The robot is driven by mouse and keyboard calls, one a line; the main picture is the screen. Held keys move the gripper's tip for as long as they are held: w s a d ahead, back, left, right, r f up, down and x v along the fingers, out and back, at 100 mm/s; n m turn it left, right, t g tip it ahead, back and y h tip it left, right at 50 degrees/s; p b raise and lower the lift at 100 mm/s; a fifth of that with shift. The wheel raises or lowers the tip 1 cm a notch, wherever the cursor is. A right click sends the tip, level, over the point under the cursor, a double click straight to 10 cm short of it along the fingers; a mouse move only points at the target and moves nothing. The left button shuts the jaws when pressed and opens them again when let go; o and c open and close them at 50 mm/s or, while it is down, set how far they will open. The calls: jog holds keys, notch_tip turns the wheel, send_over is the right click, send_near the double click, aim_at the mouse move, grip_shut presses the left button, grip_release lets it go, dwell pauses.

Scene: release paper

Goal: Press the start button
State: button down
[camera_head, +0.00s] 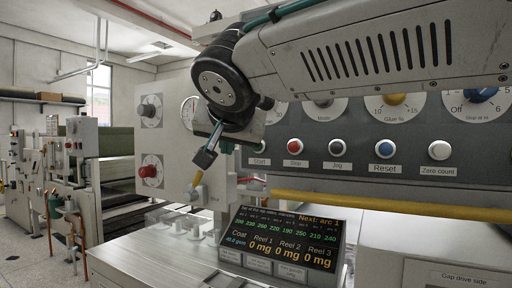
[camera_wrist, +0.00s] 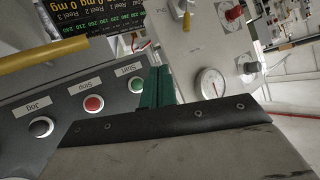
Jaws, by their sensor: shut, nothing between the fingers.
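In the head view the start button (camera_head: 263,146) shows only partly, right behind my wrist. My fingertips are mostly hidden there.
The red stop button (camera_head: 295,146), black jog button (camera_head: 337,147), blue reset button (camera_head: 385,149) and white zero count button (camera_head: 440,150) run rightward. A yellow bar (camera_head: 370,207) crosses below them. A display (camera_head: 283,238) stands lower, near a yellow-tipped lever (camera_head: 197,180).

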jog(key=shift+w, duration=0.1)
jog(key=w+d, duration=0.3)
jog(key=w, duration=0.5)
jog(key=shift+d, duration=0.35)
dwell(1.8)
jog(key=shift+w+d, duration=0.2)
jog(key=shift+w, duration=0.15)
jog(key=shift+w+d, duration=0.2)
jog(key=shift+w, duration=0.2)
dwell(0.7)
jog(key=shift+s, duration=0.1)
jog(key=shift+s+a, duration=0.35)
jog(key=shift+s, duration=0.35)
